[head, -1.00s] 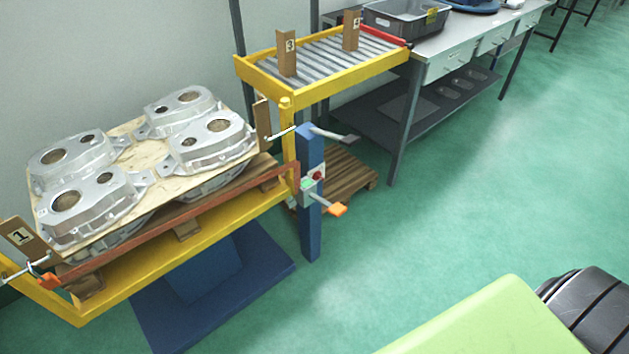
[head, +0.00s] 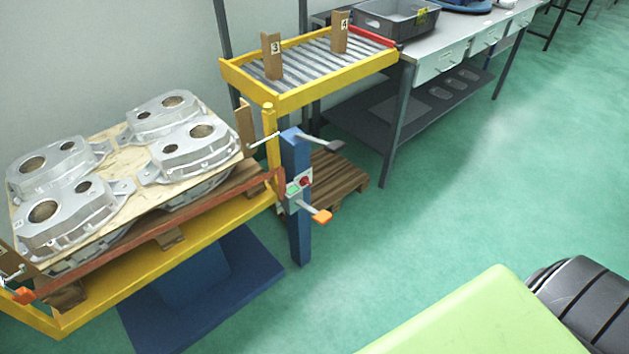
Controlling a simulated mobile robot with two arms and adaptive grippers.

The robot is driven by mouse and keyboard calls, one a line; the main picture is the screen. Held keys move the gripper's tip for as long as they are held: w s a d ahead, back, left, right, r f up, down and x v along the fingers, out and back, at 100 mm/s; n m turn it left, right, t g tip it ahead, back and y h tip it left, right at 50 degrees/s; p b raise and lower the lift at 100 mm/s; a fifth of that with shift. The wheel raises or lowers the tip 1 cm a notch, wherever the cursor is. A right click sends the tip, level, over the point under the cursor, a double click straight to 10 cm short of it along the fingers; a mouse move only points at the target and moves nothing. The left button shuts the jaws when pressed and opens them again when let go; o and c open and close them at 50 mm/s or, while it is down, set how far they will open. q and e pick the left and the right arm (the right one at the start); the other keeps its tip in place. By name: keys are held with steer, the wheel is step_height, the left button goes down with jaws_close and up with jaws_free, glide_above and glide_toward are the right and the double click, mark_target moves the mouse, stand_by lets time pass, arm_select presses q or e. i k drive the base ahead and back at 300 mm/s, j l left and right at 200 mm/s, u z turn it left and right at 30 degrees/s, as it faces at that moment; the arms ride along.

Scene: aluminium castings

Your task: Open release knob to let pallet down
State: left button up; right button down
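The pallet (head: 172,239) is wooden and sits on a yellow lift frame (head: 190,236) at the left of the head view. It carries aluminium castings (head: 195,150) in layers, with a plywood sheet (head: 118,186) under the top layer. A blue post (head: 298,235) stands at the frame's right end. On it are a control box (head: 297,187) with a green and a red button, a rod with an orange knob (head: 322,216) and a grey-ended lever (head: 322,142). I cannot tell which is the release knob. Neither gripper is in view.
A yellow roller conveyor (head: 310,85) with numbered wooden stops stands behind the post. A grey workbench (head: 440,52) with a dark crate (head: 392,20) is at the back. An empty wooden pallet (head: 340,180) lies on the floor. The green floor (head: 440,210) at right is clear.

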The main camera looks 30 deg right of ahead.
mark_target(304, 181)
steer(key=i+l+u, duration=0.1)
steer(key=l, duration=0.6)
steer(key=i+l+u, duration=0.1)
steer(key=l, duration=0.6)
steer(key=i+l+u, duration=0.1)
steer(key=l, duration=0.65)
steer(key=i+l, duration=0.1)
steer(key=l, duration=0.6)
steer(key=u, duration=0.05)
